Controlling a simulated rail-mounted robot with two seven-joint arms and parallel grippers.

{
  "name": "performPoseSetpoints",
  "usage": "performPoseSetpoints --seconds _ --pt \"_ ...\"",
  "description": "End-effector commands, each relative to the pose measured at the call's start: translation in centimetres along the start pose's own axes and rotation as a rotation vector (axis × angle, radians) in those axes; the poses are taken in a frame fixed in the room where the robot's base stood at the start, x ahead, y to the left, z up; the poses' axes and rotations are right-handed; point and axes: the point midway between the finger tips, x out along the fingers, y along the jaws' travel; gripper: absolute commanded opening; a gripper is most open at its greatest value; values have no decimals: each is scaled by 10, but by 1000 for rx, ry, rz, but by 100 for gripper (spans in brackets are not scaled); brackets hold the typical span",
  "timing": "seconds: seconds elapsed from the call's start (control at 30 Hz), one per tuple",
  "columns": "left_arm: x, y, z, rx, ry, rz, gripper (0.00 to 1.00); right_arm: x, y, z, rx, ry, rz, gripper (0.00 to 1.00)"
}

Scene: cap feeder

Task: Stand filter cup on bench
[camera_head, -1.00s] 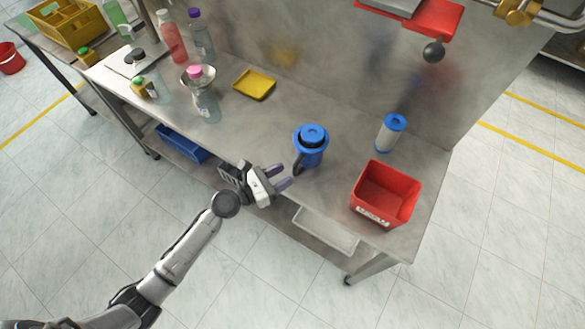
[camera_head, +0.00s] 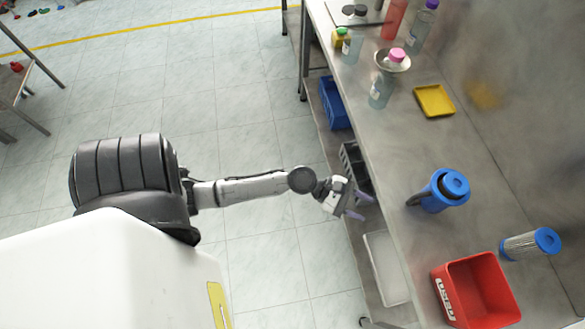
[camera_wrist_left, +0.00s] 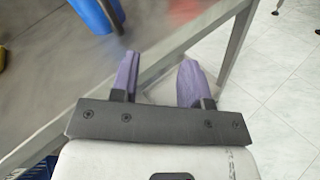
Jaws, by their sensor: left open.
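A blue filter cup (camera_head: 437,192) with a dark side handle stands upright on the grey metal bench (camera_head: 400,150), near its front edge. A clear filter cartridge with a blue end cap (camera_head: 528,244) stands farther right on the bench. My left gripper (camera_head: 358,203) is open and empty, at the bench's front edge, left of the cup and apart from it. In the left wrist view its two purple fingers (camera_wrist_left: 157,78) are spread with nothing between them. Part of a blue body (camera_wrist_left: 97,14), likely the cup, shows at the top there. My right gripper is out of view.
A red bin (camera_head: 478,290) stands at the bench's near right. A yellow tray (camera_head: 434,101) lies farther back, with several bottles beyond. A blue crate (camera_head: 334,103) and a white tray (camera_head: 386,268) are below the bench top. Bench surface around the cup is clear.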

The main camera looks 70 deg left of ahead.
Motion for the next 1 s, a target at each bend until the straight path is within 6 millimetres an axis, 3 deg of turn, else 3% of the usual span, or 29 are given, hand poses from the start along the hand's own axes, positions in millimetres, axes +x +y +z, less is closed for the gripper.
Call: performPoseSetpoints --seconds 0.1,0.2,0.3,0.43,0.53,0.7,1.0 --pt "-7 -53 2 468 85 -187 42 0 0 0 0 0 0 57" --pt "-22 -89 -3 888 158 -376 42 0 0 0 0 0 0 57" --pt "-42 -112 -11 1254 221 -584 42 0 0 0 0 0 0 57" --pt "-75 -126 -20 1610 283 -868 42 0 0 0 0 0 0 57" --pt "-99 -129 -22 1785 311 -1069 42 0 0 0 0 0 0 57" --pt "-130 -130 -22 1931 328 -1320 42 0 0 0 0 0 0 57" --pt "-145 -128 -21 1979 328 -1441 42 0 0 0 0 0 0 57"
